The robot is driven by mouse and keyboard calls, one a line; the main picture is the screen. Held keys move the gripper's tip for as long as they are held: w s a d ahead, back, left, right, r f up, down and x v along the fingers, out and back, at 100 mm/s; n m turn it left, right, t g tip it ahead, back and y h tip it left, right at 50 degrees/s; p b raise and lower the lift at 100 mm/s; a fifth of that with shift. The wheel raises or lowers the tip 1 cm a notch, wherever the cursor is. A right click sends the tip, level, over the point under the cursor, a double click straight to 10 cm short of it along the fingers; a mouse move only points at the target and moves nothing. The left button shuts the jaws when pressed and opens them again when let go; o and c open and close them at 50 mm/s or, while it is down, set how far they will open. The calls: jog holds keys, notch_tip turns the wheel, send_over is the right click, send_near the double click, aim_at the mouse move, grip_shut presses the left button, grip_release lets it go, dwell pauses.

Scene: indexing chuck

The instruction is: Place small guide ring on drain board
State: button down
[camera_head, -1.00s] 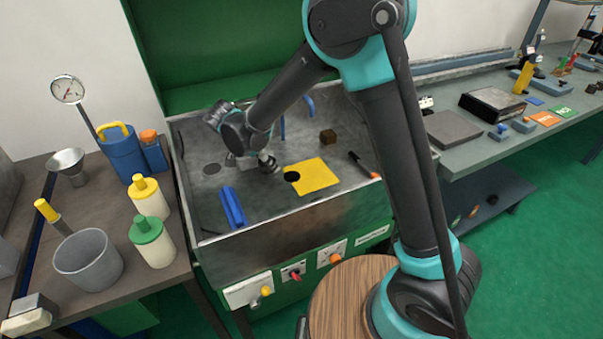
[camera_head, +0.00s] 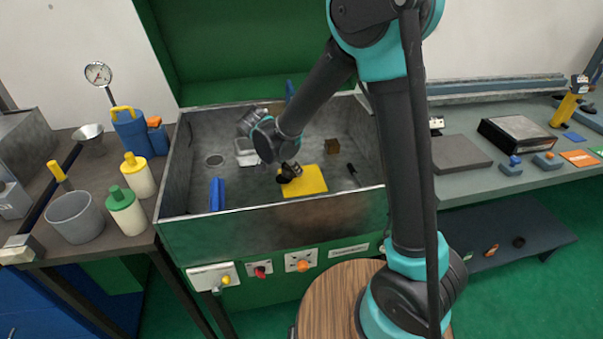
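A yellow board (camera_head: 308,183) lies on the floor of the grey metal wash basin and may be the drain board. Dark shapes under the fingers blend together there. I cannot tell whether the small guide ring is among them, or whether the fingers are open or closed. My arm link hides part of the basin behind the gripper.
The basin's front wall (camera_head: 275,228) rises between my base and the board. Bottles (camera_head: 127,212) stand left; a bench (camera_head: 475,184) is right.

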aim_at(302, 180)
jog(key=d, duration=0.1)
jog(key=w+d, duration=0.1)
jog(key=d, duration=0.1)
jog(key=shift+d, duration=0.2)
jog(key=shift+w+d+f, duration=0.1)
jog(key=shift+d+f, duration=0.15)
jog(key=shift+f, duration=1.5)
jog(key=shift+f, duration=0.15)
jog(key=c, duration=0.7)
grip_release()
jog(key=v, duration=1.2)
jog(key=shift+a, duration=0.1)
